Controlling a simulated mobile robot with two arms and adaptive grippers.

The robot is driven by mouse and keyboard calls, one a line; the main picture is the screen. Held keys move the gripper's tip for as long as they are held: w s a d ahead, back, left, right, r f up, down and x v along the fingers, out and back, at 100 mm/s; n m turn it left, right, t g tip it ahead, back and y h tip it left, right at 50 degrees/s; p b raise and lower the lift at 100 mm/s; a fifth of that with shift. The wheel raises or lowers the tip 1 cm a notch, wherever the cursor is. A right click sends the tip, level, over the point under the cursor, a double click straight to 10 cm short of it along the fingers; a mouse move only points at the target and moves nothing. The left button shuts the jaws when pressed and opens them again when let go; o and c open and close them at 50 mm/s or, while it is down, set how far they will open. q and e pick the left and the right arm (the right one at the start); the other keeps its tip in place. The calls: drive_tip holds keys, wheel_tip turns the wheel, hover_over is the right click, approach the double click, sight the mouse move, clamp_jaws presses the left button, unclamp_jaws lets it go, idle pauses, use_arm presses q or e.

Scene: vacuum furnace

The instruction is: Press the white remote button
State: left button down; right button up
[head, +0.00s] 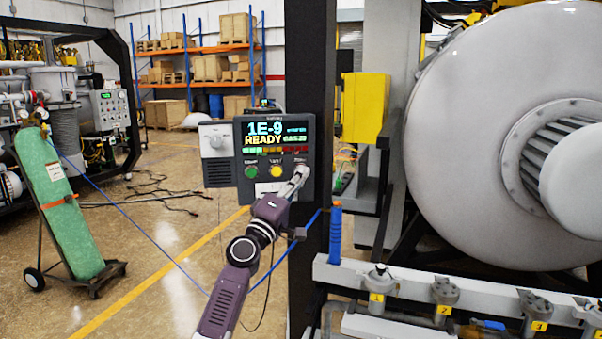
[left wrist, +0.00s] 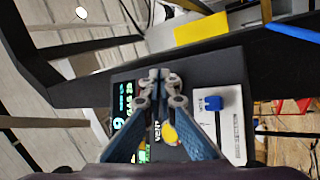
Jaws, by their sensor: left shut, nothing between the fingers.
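The dark control panel (head: 240,140) is mounted on a black post, with a lit screen (head: 276,137) reading 1E-9 and READY. A green button (head: 251,172) and a yellow button (head: 276,171) sit in a row below the screen. My left gripper (head: 302,170) is shut and empty, its tips at the right end of this row. In the left wrist view the shut fingertips (left wrist: 160,75) are over the panel face (left wrist: 228,70), with the yellow button (left wrist: 169,133) partly behind a finger. I cannot tell whether the tips touch the panel. My right gripper is out of view.
The black post (head: 311,60) stands behind the panel. A large grey furnace chamber (head: 470,130) is at right, above a white rail (head: 400,275) with several numbered valves. A green gas cylinder (head: 65,205) on a cart stands at left.

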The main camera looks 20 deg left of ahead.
use_arm(q)
drive_tip(key=shift+w+a+b, duration=0.15)
drive_tip(key=shift+b, duration=0.15)
drive_tip(key=shift+r, duration=0.1)
idle(0.4)
drive_tip(key=shift+s+d+p, duration=0.35)
drive_tip(key=shift+s+p, duration=0.4)
drive_tip(key=shift+p, duration=0.05)
drive_tip(key=s+d+p, duration=0.1)
drive_tip(key=s+p, duration=0.1)
drive_tip(key=s+d+p, duration=0.1)
drive_tip(key=s+p, duration=0.1)
drive_tip(key=shift+s+d, duration=0.2)
idle(0.5)
